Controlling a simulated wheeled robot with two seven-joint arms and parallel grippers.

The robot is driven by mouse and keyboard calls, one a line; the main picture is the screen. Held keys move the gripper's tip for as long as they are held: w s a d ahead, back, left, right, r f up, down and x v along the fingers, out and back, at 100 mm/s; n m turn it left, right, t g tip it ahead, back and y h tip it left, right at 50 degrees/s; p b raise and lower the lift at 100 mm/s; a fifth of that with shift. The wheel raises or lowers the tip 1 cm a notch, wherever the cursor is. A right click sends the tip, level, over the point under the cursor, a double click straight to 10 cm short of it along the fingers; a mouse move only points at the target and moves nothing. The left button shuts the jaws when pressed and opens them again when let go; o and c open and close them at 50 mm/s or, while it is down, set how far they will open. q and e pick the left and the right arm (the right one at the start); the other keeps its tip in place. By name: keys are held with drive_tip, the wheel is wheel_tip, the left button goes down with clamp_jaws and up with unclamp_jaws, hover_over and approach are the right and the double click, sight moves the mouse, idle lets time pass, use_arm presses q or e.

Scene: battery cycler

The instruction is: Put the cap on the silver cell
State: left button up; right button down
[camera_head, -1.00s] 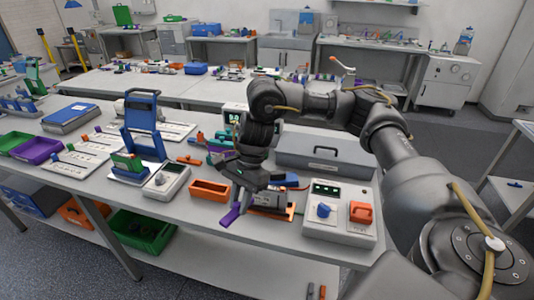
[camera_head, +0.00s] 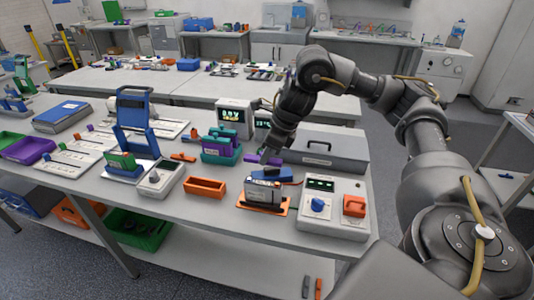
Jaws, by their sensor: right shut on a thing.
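The silver cell (camera_head: 264,190) is a boxy cell with a dark printed band, standing on an orange base (camera_head: 247,206) near the front of the bench. A blue part (camera_head: 271,173) sits at its top and back. My right gripper (camera_head: 268,155) is behind and above the cell, pointing down. It is shut on a small purple piece (camera_head: 256,160), which may be the cap; the fingers are small and dark here. The purple piece is apart from the cell in the picture. My left gripper is out of view.
A white control box (camera_head: 333,218) with blue and orange knobs stands right of the cell, and an orange bin (camera_head: 205,188) left. A grey case (camera_head: 325,150) and a teal and purple rack (camera_head: 220,150) stand behind. A blue press frame (camera_head: 135,125) is further left.

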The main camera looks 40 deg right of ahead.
wheel_tip(320, 180, down, 5)
drive_tip(key=b, duration=0.5)
drive_tip(key=shift+f+b, duration=0.5)
drive_tip(key=shift+f, duration=0.4)
drive_tip(key=shift+r, duration=0.1)
drive_tip(key=shift+f+p, duration=0.2)
drive_tip(key=shift+p, duration=0.2)
idle(0.8)
drive_tip(key=shift+f, duration=0.45)
idle(0.5)
drive_tip(key=c, duration=1.2)
unclamp_jaws()
drive_tip(key=shift+o, duration=0.4)
